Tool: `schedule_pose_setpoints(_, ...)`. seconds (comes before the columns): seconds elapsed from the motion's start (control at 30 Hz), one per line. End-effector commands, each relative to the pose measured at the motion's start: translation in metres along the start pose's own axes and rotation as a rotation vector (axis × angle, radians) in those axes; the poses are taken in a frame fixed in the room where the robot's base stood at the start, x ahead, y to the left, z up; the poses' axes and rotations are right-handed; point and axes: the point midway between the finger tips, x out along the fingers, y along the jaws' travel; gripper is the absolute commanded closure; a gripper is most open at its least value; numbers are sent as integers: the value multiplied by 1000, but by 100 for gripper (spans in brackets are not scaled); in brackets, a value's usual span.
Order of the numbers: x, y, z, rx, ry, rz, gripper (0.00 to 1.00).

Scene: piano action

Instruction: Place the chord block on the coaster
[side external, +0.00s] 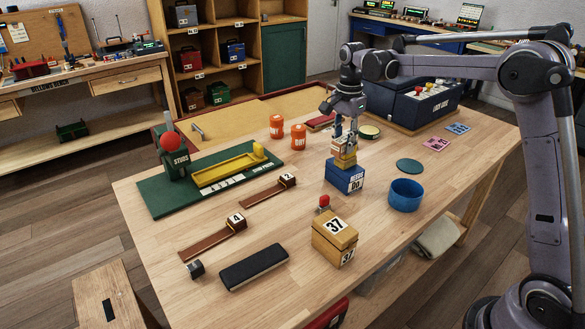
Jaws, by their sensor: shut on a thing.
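My gripper (344,140) points down over the middle right of the wooden table. It is shut on a small tan and yellow block (345,161), which I take to be the chord block; the fingers hide part of it. The block is right above a blue box (344,179) with a white number label. I cannot tell whether the block touches the box. The coaster, a flat teal disc (409,166), lies bare on the table to the right of the gripper.
A blue open bowl (405,195) stands just below the coaster. A wooden box marked 37 (335,239) is nearer the front. Orange cans (298,136), a green board (208,180) and a dark blue console (412,100) stand farther off. Pink and blue cards (436,144) lie beyond the coaster.

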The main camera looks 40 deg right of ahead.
Motion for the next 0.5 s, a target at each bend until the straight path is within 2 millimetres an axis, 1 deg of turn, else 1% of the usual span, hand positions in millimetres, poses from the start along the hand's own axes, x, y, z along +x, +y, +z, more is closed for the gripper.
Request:
schedule_pose_setpoints(0.03, 0, 2, -18, 11, 0, 0, 100)
schedule_pose_setpoints(0.17, 0, 12, -69, 26, 0, 0, 100)
schedule_pose_setpoints(0.2, 0, 16, -87, 30, 0, 0, 100)
schedule_pose_setpoints(0.27, -1, 24, -114, 36, 0, 0, 100)
schedule_pose_setpoints(0.3, 0, 30, -131, 41, 0, 0, 100)
schedule_pose_setpoints(0.37, 0, 40, -157, 46, 0, 0, 100)
schedule_pose_setpoints(0.4, -1, 48, -174, 50, 0, -1, 100)
schedule_pose_setpoints(0.47, 0, 61, -200, 56, 0, -1, 100)
schedule_pose_setpoints(0.5, 0, 70, -216, 60, 0, -1, 100)
